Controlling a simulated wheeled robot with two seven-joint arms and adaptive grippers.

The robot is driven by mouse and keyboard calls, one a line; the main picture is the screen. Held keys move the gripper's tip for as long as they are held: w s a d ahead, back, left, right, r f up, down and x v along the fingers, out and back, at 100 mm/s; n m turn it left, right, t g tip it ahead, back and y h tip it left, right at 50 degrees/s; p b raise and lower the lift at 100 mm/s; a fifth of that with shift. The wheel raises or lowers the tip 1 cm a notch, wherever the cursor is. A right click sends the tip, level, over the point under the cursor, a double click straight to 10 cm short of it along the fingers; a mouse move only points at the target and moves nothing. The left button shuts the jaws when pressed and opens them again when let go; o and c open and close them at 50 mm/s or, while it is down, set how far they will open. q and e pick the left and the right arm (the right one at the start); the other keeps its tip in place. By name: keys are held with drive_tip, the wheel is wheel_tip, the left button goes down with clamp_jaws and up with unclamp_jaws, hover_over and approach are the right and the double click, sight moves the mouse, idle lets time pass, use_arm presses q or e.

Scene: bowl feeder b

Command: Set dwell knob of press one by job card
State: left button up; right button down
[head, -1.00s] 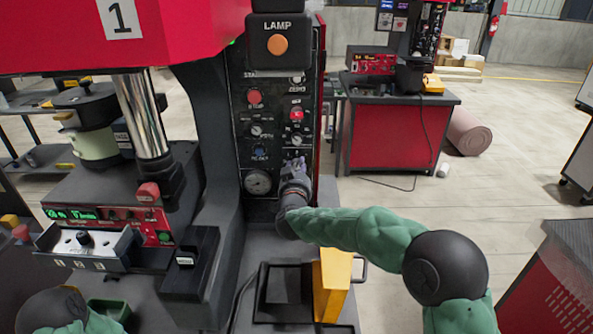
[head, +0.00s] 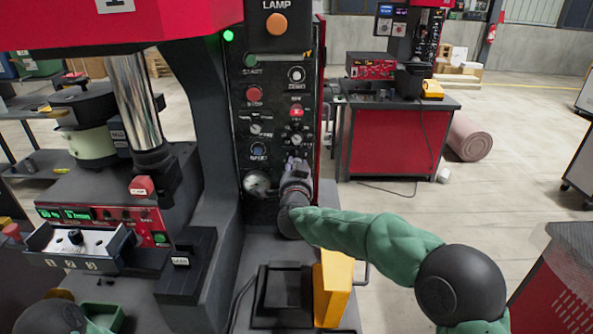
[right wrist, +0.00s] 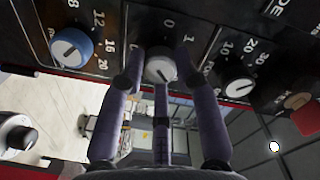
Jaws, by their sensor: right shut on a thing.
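My right gripper (head: 296,168) is at the lower part of the black control panel (head: 250,110) of the red press. In the right wrist view my right gripper (right wrist: 159,66) has its fingers closed around a grey knob (right wrist: 160,70). Numbers 0 and 1 show beside that knob. Its name label is hidden or unreadable. A blue knob (right wrist: 72,46) with a scale up to 20 is to its left, and a black-and-white knob (right wrist: 235,78) with 10, 20 and 30 is to its right. My left gripper is out of view. No job card is readable.
A round gauge (head: 256,183) sits just left of my right gripper. A red stop button (head: 254,93) and an orange lamp button (head: 276,24) are higher up.

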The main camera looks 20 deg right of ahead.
idle(0.4)
drive_tip(key=c, duration=0.9)
unclamp_jaws()
drive_tip(key=v, duration=1.2)
drive_tip(key=shift+s+f, duration=0.1)
